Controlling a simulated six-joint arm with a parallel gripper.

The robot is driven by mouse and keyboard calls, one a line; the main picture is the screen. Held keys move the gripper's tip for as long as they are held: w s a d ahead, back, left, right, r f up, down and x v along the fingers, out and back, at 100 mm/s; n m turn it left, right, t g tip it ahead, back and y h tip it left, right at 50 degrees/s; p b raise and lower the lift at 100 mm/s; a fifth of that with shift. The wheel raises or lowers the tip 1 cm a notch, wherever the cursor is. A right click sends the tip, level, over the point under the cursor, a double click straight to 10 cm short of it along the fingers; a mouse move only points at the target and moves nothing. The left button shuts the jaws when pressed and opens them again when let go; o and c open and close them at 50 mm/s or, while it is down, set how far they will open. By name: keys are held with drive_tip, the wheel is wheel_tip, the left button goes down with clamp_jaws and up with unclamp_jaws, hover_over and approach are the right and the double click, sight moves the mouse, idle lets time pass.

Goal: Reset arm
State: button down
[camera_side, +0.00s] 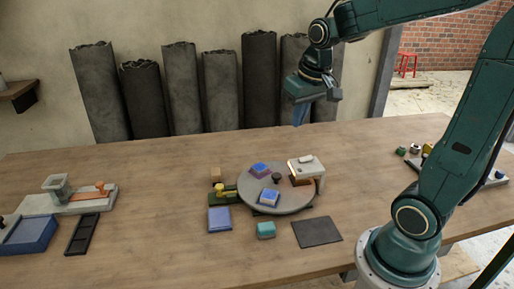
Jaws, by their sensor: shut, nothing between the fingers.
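My gripper (300,112) hangs in the air above the back of the table, in front of the dark rolls. It points down, its fingers are shut, and it holds nothing. It is well above and behind the round grey turntable (284,208), with a wide gap between them. Two blue-topped blocks, one toward the back (260,170) and one toward the front (269,197), sit on the turntable.
A white-topped fixture (306,168) overlaps the turntable's right side. A teal block (266,230), a blue square (220,219) and a dark plate (317,232) lie around it. A blue tray (28,234) is at left. Tall dark rolls (260,80) stand against the wall.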

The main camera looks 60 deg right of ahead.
drive_tip(key=s+a+r+n+t+y, duration=0.1)
drive_tip(key=s+a+n, duration=0.3)
drive_tip(key=s+a, duration=0.6)
drive_tip(key=shift+s+r+t, duration=0.65)
drive_tip(key=shift+s+t, duration=0.25)
drive_tip(key=shift+s, duration=0.2)
